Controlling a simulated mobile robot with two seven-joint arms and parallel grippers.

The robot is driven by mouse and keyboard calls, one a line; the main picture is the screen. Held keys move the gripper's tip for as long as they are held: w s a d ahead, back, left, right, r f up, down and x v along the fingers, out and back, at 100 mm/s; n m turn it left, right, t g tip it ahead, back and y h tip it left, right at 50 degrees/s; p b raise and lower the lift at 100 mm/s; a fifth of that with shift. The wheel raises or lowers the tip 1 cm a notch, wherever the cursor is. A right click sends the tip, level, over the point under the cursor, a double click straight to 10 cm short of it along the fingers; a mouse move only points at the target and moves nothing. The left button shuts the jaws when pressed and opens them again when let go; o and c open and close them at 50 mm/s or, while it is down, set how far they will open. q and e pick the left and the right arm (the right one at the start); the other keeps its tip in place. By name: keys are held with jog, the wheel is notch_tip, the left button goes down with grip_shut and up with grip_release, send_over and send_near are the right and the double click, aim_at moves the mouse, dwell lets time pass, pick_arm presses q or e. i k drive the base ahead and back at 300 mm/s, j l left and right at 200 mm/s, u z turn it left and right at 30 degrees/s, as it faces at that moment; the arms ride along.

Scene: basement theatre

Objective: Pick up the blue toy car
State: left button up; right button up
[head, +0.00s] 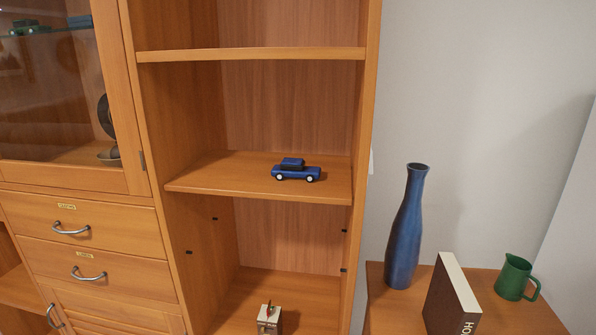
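The blue toy car (296,171) stands on its wheels on the middle shelf (215,177) of an open wooden bookcase. It is right of the shelf's centre, with white-hubbed dark wheels facing me and open space around it. Neither of my grippers shows in the head view.
A shelf board (250,54) runs above the car. A small box-like object (269,320) sits on the compartment below. A blue vase (407,228), a dark book (451,298) and a green pitcher (514,279) stand on a wooden surface at right. A glass-door cabinet (60,100) is at left.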

aim_at(289, 168)
jog(key=l+z, duration=0.3)
jog(key=l, duration=1.4)
